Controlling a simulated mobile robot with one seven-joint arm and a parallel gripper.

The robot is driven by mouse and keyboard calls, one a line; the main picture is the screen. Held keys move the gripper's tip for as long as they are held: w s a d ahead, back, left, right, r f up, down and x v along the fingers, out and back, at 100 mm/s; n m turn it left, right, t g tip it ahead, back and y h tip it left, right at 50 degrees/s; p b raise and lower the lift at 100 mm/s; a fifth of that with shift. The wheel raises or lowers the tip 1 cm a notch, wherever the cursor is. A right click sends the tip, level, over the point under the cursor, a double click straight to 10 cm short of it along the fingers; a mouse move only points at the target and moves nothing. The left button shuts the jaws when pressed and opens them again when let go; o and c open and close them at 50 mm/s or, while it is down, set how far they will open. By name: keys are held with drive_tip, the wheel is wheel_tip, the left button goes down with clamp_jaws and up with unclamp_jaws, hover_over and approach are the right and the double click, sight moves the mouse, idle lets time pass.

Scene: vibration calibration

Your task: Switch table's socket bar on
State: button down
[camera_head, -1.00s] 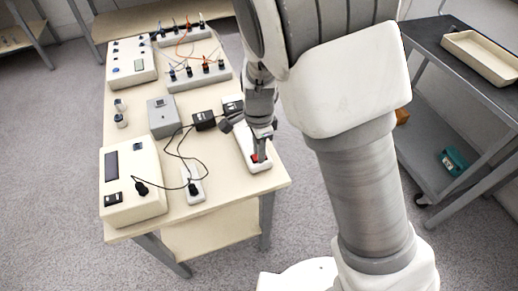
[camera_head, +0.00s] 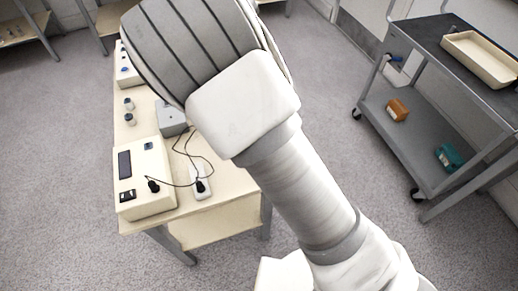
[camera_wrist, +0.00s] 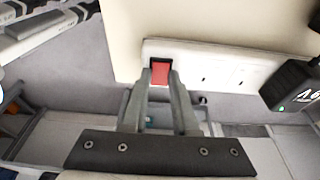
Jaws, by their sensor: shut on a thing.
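The table's socket bar (camera_wrist: 225,66) is a long white bar at the table's edge in the wrist view. Its red rocker switch (camera_wrist: 160,73) sits at the left end in a dark frame. My gripper (camera_wrist: 160,80) has its two grey fingertips at the switch, one on each side, and is shut on it. Which way the rocker is tilted I cannot tell. A black power adapter (camera_wrist: 290,84) at the bar's right end shows a green light.
The cream table (camera_head: 227,190) carries a cream meter box (camera_head: 146,178), a grey box (camera_head: 171,117) and a small white socket piece (camera_head: 201,183) with a black cable plugged in. A dark-topped cart (camera_head: 432,42) stands at right. Grey floor between them is clear.

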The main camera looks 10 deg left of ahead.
drive_tip(key=c, duration=0.7)
unclamp_jaws()
drive_tip(key=p+v, duration=0.3)
drive_tip(key=v, duration=1.4)
drive_tip(key=shift+r, duration=0.2)
